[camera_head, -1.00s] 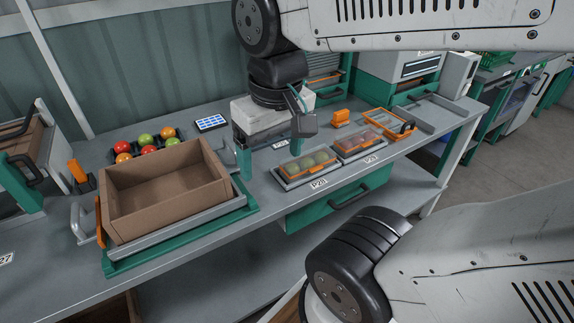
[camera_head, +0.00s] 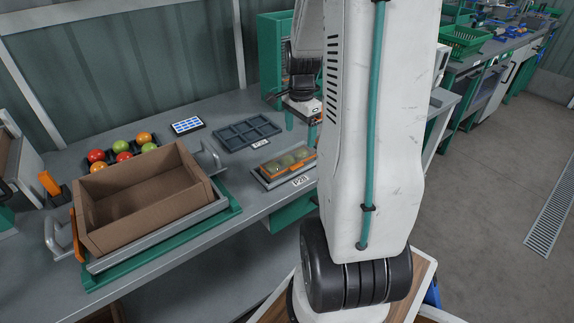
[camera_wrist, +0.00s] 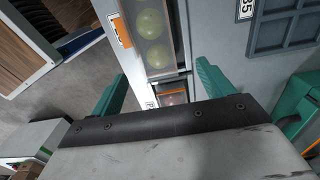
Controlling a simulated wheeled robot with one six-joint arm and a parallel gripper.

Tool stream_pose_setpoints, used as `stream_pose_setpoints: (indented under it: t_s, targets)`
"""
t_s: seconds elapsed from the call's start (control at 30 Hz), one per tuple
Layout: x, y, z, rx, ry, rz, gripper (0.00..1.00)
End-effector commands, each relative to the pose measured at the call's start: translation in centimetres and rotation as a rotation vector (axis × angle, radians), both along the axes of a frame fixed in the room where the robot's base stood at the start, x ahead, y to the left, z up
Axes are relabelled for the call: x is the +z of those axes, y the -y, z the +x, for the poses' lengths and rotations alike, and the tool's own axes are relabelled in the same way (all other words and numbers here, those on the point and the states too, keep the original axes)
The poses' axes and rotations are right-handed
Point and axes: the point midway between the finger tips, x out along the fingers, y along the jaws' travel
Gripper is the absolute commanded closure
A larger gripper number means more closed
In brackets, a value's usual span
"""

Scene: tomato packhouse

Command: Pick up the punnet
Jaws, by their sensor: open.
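A clear punnet of green tomatoes (camera_head: 288,161) with an orange label sits in a grey holder marked P28 on the bench. It also shows at the top of the wrist view (camera_wrist: 153,40). A second punnet with reddish contents (camera_wrist: 174,97) shows below it in the wrist view, partly hidden by my gripper's body; my arm hides it in the head view. My gripper (camera_wrist: 162,85) is open, its green fingers apart with nothing held between them. In the head view my gripper (camera_head: 301,120) is beyond and above the green-tomato punnet, partly hidden by my arm.
An open cardboard box (camera_head: 150,196) stands on a green-edged stand at the left. Behind it is a dark tray of red, orange and green tomatoes (camera_head: 122,146). An empty compartment tray (camera_head: 246,132) and a tablet (camera_head: 187,125) lie on the bench. A floor drain (camera_head: 550,215) is at the right.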

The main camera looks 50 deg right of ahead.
Motion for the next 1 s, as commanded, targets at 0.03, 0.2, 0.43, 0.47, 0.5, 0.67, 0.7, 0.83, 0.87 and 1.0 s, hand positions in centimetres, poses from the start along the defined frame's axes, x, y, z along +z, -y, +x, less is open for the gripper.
stream_pose_setpoints:
  t_s: [0.03,0.2,0.43,0.47,0.5,0.67,0.7,0.83,0.87,1.0]
  targets:
    - [-0.7,-0.1,-0.1,0.001,-0.003,0.002,0.2]
    - [-2.7,-0.2,-0.4,0.003,-0.002,0.003,0.2]
    - [-5.8,-0.3,-0.6,0.004,-0.002,0.001,0.2]
    - [-6.0,-0.3,-0.6,0.005,-0.001,0.001,0.2]
    - [-6.2,-0.3,-0.6,0.005,0.0,0.0,0.2]
    - [-6.2,-0.3,-0.6,0.005,0.001,0.0,0.2]
    - [-6.2,-0.3,-0.6,0.005,0.001,0.0,0.2]
    - [-6.2,-0.3,-0.6,0.005,0.001,0.0,0.48]
    - [-6.2,-0.3,-0.6,0.005,0.001,0.0,0.56]
    - [-6.2,-0.3,-0.5,0.006,0.001,0.0,0.68]
